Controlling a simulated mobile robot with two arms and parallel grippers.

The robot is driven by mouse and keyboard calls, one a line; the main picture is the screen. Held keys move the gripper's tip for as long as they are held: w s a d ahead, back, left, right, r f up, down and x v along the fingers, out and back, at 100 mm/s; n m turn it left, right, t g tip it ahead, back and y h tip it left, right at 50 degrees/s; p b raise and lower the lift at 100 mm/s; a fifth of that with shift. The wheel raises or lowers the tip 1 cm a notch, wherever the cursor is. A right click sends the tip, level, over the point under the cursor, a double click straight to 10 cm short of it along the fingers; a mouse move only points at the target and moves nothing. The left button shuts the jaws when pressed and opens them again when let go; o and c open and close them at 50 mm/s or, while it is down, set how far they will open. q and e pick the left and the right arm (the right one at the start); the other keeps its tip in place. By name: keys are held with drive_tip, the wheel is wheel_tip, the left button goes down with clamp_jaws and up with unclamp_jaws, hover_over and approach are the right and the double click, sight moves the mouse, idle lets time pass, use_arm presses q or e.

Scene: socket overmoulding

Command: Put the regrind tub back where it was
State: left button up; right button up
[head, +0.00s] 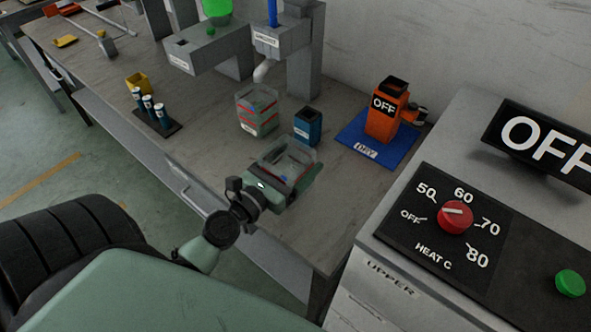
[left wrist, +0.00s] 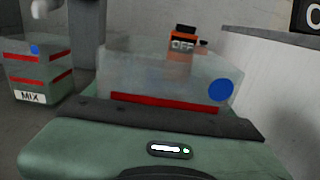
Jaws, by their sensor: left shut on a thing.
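My left gripper (head: 286,182) is shut on a clear, open-topped tub (head: 291,158) over the front part of the bench. In the left wrist view the clear tub (left wrist: 150,75) has a red band and a blue round mark. No label naming it as the regrind tub can be read. I cannot tell whether its base touches the bench. A similar clear tub with red bands, labelled MIX (left wrist: 40,75), stands to the left, below the dispensers; it also shows in the head view (head: 258,120). My right gripper is out of view.
A small blue bin (head: 307,127) stands just behind the held tub. An orange unit marked OFF (head: 385,115) stands on a blue DRY mat (head: 352,140) to the right. A heat control cabinet (head: 385,238) is at the right. Bare bench (head: 215,140) lies to the left.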

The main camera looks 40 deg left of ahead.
sight(288, 173)
use_arm(q)
wheel_tip(288, 173, down, 4)
drive_tip(key=b, duration=0.3)
drive_tip(key=shift+f, duration=0.1)
drive_tip(key=shift+f+b, duration=0.1)
drive_tip(key=shift+b, duration=0.2)
drive_tip(key=o, duration=1.6)
drive_tip(key=shift+o, duration=0.2)
